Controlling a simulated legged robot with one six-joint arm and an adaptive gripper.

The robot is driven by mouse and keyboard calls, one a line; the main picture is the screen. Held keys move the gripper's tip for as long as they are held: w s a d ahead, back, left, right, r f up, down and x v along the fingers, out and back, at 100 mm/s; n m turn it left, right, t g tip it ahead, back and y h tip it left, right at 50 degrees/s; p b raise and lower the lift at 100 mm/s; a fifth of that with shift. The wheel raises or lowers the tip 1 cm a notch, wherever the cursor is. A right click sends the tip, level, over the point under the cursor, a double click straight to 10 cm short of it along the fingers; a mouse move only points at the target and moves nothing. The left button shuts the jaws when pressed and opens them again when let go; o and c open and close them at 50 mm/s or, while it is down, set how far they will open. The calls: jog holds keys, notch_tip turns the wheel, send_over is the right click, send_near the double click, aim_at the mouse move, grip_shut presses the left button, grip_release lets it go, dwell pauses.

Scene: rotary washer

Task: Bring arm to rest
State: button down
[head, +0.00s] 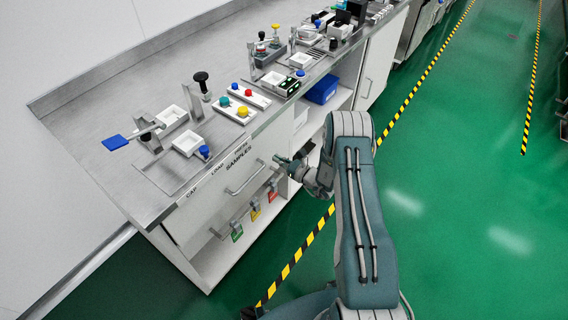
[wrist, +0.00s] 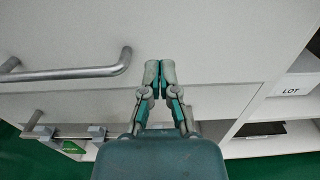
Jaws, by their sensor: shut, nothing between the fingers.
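My gripper (wrist: 159,72) is shut with nothing between its fingertips. In the wrist view it points at the white front of the bench, to the right of a grey bar handle (wrist: 70,73), and looks clear of that handle. In the head view my gripper (head: 276,160) is small and partly hidden by my own wrist. It is beside the drawer front labelled SAMPLES, below the bench top's front edge. My arm reaches forward and left from the bottom of the head view, bent at the elbow.
The steel bench top (head: 110,95) carries fixtures, white trays and coloured buttons. Bar handles (head: 245,178) and coloured tags (head: 255,215) stick out of the bench front. Open shelves with a blue bin (head: 322,89) lie farther along. The green floor (head: 450,190) to the right is clear.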

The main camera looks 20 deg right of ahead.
jog(key=w+d+v, duration=0.1)
jog(key=v, duration=0.8)
jog(key=s+a+r+n+g+y, duration=0.1)
jog(key=s+a+r+n+g, duration=0.3)
jog(key=r, duration=0.4)
jog(key=s+a+r+n+g, duration=0.3)
jog(key=a+r+n+g, duration=0.15)
jog(key=r+n, duration=0.3)
jog(key=s+a+r+n+g+y, duration=0.1)
jog(key=s+a+r+n+g, duration=0.3)
jog(key=r, duration=0.5)
jog(key=s+d+r+n+t+h, duration=0.1)
jog(key=s+r+n+h, duration=0.5)
jog(key=s, duration=0.3)
jog(key=s+d+r+n+t+h, duration=0.2)
jog(key=s+r+n+h, duration=0.4)
jog(key=s, duration=0.4)
jog(key=shift+s+d+r+n+h, duration=0.2)
jog(key=shift+s+r+n+h, duration=0.1)
jog(key=shift+r+n, duration=0.45)
jog(key=shift+r+t, duration=0.1)
jog(key=shift+t, duration=0.15)
